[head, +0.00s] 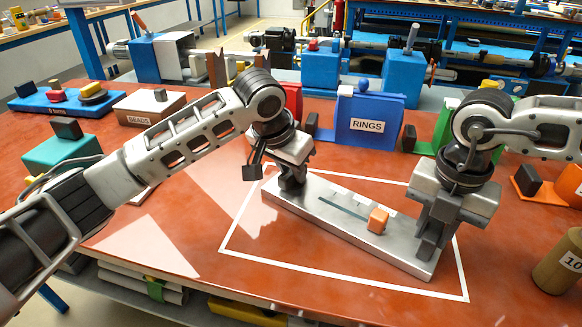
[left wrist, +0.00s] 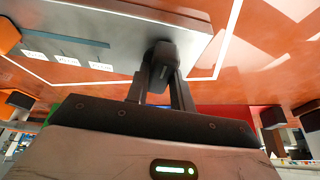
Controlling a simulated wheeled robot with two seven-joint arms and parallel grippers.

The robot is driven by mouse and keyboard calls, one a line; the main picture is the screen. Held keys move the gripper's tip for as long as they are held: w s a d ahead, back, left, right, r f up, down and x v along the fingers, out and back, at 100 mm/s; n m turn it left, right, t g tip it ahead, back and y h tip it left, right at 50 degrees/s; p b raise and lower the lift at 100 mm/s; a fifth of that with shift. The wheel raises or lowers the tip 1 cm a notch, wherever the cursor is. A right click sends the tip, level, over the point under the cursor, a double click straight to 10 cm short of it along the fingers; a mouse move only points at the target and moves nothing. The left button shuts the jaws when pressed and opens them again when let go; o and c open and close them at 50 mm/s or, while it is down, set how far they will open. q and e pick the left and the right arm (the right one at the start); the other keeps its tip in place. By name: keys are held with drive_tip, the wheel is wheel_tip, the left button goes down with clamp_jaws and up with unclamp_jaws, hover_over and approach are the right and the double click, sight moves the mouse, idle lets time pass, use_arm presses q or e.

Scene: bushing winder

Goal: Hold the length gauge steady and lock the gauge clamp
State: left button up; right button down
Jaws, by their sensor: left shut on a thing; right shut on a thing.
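The length gauge (head: 335,222) is a flat silver bar with a dark slot and pale marks, lying inside a white outline on the red table. An orange block (head: 378,220) sits on it toward its right end. My left gripper (head: 292,182) is at the bar's far left end. In the left wrist view its fingers (left wrist: 160,85) are shut on a black upright knob (left wrist: 161,62) on the bar. My right gripper (head: 428,245) is lowered over the bar's near right end, shut on a part it hides. I cannot make out which part is the gauge clamp.
A blue RINGS bin (head: 370,117) stands behind the bar, with a BEADS box (head: 150,108) and a teal block (head: 62,150) at left. A tan cylinder (head: 560,262) stands at the right edge.

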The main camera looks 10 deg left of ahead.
use_arm(q)
drive_tip(key=m, duration=0.2)
drive_tip(key=m+g+h, duration=0.1)
drive_tip(key=m, duration=0.1)
drive_tip(key=shift+a+m+h, duration=0.1)
drive_tip(key=shift+m+h, duration=0.2)
drive_tip(key=shift+m, duration=0.1)
drive_tip(key=m, duration=0.2)
drive_tip(key=m+g+h, duration=0.1)
drive_tip(key=m, duration=0.1)
drive_tip(key=shift+w+m+g, duration=0.15)
drive_tip(key=shift+m+g, duration=0.15)
drive_tip(key=m, duration=0.2)
drive_tip(key=m+g, duration=0.1)
drive_tip(key=m, duration=0.1)
drive_tip(key=shift+w+g, duration=0.15)
drive_tip(key=shift+g, duration=0.15)
drive_tip(key=shift+m+g, duration=0.8)
drive_tip(key=shift+m, duration=1.4)
drive_tip(key=o, duration=1)
drive_tip(key=v, duration=1.2)
drive_tip(key=shift+r, duration=0.1)
